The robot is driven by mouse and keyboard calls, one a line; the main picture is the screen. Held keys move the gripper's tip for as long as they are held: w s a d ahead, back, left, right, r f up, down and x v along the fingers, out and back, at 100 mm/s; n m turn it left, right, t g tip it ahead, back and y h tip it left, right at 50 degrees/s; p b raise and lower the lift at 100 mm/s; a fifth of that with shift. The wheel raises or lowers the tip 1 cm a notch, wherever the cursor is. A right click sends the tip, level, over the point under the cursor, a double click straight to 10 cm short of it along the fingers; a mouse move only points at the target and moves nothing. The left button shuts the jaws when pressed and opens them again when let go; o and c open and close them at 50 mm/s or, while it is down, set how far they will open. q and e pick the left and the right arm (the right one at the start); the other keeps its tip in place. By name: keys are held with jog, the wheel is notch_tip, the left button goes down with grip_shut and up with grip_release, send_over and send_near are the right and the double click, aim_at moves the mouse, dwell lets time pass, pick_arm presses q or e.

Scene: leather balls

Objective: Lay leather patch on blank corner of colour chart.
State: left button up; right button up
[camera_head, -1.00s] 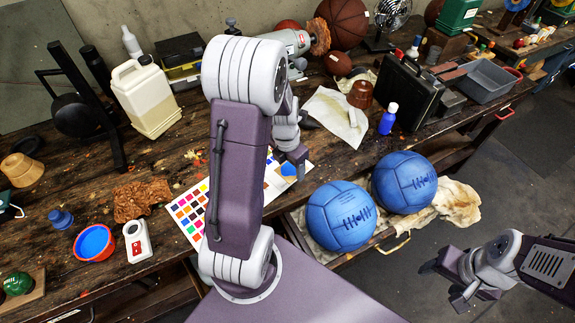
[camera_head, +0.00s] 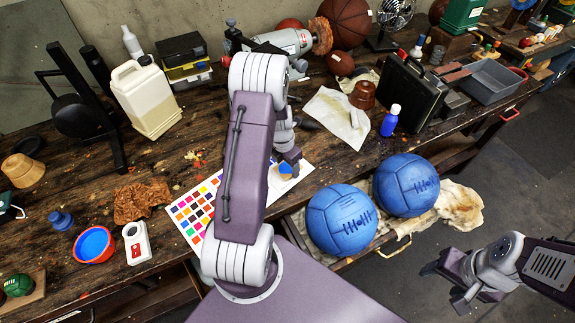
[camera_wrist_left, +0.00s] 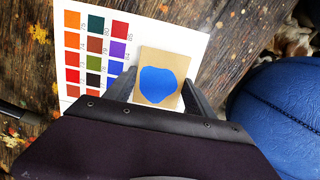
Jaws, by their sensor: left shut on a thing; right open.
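The colour chart (camera_head: 184,218) lies flat on the bench with rows of coloured squares; my left arm covers its middle. It also shows in the left wrist view (camera_wrist_left: 178,32). My left gripper (camera_head: 289,158) is low over the chart's right end. In the left wrist view its fingers (camera_wrist_left: 160,78) are shut on the leather patch (camera_wrist_left: 150,55), a tan square with a blue blob on its face, over the white area beside the coloured squares. Whether the patch touches the chart cannot be told. My right gripper (camera_head: 446,285) is open and empty, off the bench at lower right.
Two blue leather balls (camera_head: 341,220) (camera_head: 406,185) rest in an open drawer just right of the chart. A red tub of blue paint (camera_head: 94,244) and a white device (camera_head: 137,243) stand left of it. A pale cloth (camera_head: 336,113) lies behind on the bench.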

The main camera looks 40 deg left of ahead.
aim_at(284, 171)
pick_arm(q)
jog(key=shift+f, duration=0.15)
jog(key=o, duration=1.2)
jog(key=shift+o, duration=1.1)
jog(key=shift+r, duration=0.3)
notch_tip(284, 171, up, 12)
jog(key=s, duration=0.1)
jog(key=shift+s+a+f, duration=0.15)
jog(key=shift+s, duration=0.05)
